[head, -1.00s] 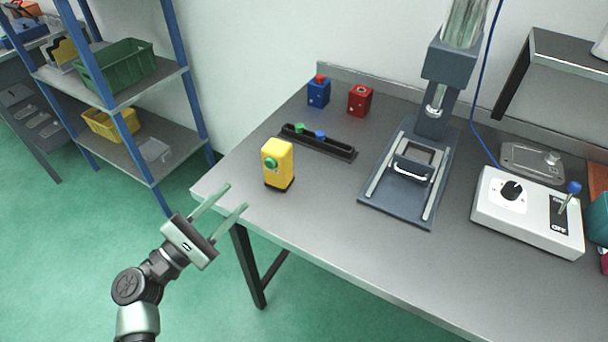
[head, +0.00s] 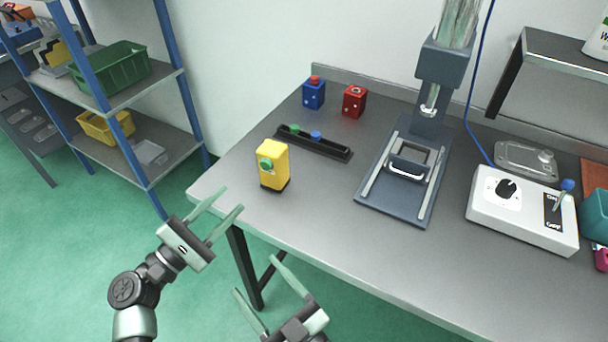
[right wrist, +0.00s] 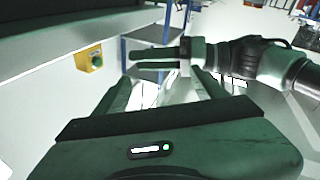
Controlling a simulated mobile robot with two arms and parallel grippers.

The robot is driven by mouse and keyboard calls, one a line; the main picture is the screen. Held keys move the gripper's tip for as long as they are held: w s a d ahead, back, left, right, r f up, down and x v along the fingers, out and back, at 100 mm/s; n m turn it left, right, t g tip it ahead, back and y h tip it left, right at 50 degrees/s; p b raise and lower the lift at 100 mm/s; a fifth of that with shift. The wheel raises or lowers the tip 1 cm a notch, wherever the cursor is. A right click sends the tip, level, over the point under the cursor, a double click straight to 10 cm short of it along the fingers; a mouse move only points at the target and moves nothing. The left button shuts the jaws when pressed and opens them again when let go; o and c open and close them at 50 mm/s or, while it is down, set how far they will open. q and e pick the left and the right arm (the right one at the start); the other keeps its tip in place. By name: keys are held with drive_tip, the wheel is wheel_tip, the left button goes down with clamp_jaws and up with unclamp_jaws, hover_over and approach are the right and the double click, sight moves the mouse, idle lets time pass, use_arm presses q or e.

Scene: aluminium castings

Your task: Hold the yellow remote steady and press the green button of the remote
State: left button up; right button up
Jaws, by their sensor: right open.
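The yellow remote (head: 275,168) stands upright on the grey table near its left edge. Its green button (head: 265,164) is on the face toward the front left. In the right wrist view the remote (right wrist: 90,63) and button (right wrist: 97,60) show small at the left. My left gripper (head: 233,197) is open and empty, off the table's left corner, short of the remote and to its lower left. My right gripper (head: 254,273) is open and empty, lower in the head view, in front of the table edge.
Behind the remote lie a black tray (head: 330,149) with green and blue pieces, a blue box (head: 313,95) and a red box (head: 354,102). A dark press (head: 390,205) and white control box (head: 520,222) stand right. The table just right of the remote is clear.

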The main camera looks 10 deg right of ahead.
drive_tip(key=w+d+r+n+y, duration=0.1)
drive_tip(key=w+d+r+n, duration=0.5)
drive_tip(key=w+r, duration=0.3)
drive_tip(key=w+d+r+n+t+y, duration=0.1)
drive_tip(key=w+d+r+n, duration=0.45)
drive_tip(key=w+r, duration=0.4)
drive_tip(key=w+d+r+n+y, duration=0.1)
drive_tip(key=w+d+r+n, duration=0.55)
drive_tip(key=w+r, duration=0.3)
drive_tip(key=n+g+y, duration=0.1)
drive_tip(key=n+g, duration=0.7)
drive_tip(key=n, duration=1.1)
approach(273, 165)
drive_tip(key=w+f, duration=0.1)
drive_tip(key=w+a+f, duration=0.1)
drive_tip(key=w, duration=0.1)
drive_tip(key=w+a+f, duration=0.1)
drive_tip(key=shift+w, duration=0.2)
drive_tip(key=shift+a+f+n, duration=0.1)
drive_tip(key=shift+f+n, duration=0.1)
drive_tip(key=shift+n, duration=0.1)
drive_tip(key=x, duration=0.7)
drive_tip(key=shift+w+a, duration=0.1)
drive_tip(key=shift+a, duration=0.1)
drive_tip(key=shift+r, duration=0.1)
drive_tip(key=shift+c, duration=0.3)
